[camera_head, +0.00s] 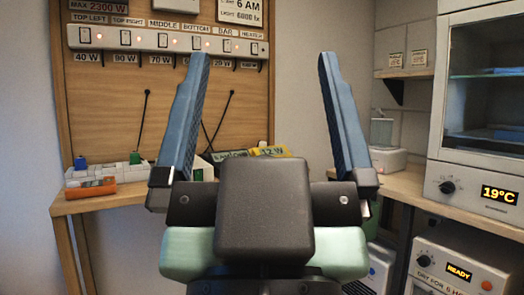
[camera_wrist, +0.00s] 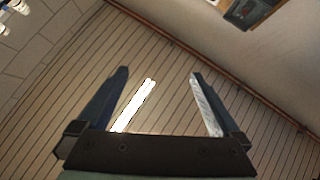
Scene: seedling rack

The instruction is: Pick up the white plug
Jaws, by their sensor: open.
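My gripper (camera_head: 262,56) is raised large in the middle of the head view, its two blue fingers wide apart and pointing up, with nothing between them. In the wrist view my gripper (camera_wrist: 159,74) is also open and empty. I cannot make out a white plug for certain in either view. A pale socket strip (camera_head: 108,172) lies on the left of the wooden bench (camera_head: 84,203), with a blue plug (camera_head: 80,162) and a green plug (camera_head: 135,158) on it. My gripper and wrist hide the middle of the bench.
An orange object (camera_head: 90,189) lies at the bench's front left. A labelled switch strip (camera_head: 160,41) with lit lamps is on the wooden back panel (camera_head: 110,105). A cabinet (camera_head: 481,120) stands right. The wrist view shows a slatted surface (camera_wrist: 160,45) and a bright white strip (camera_wrist: 134,105).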

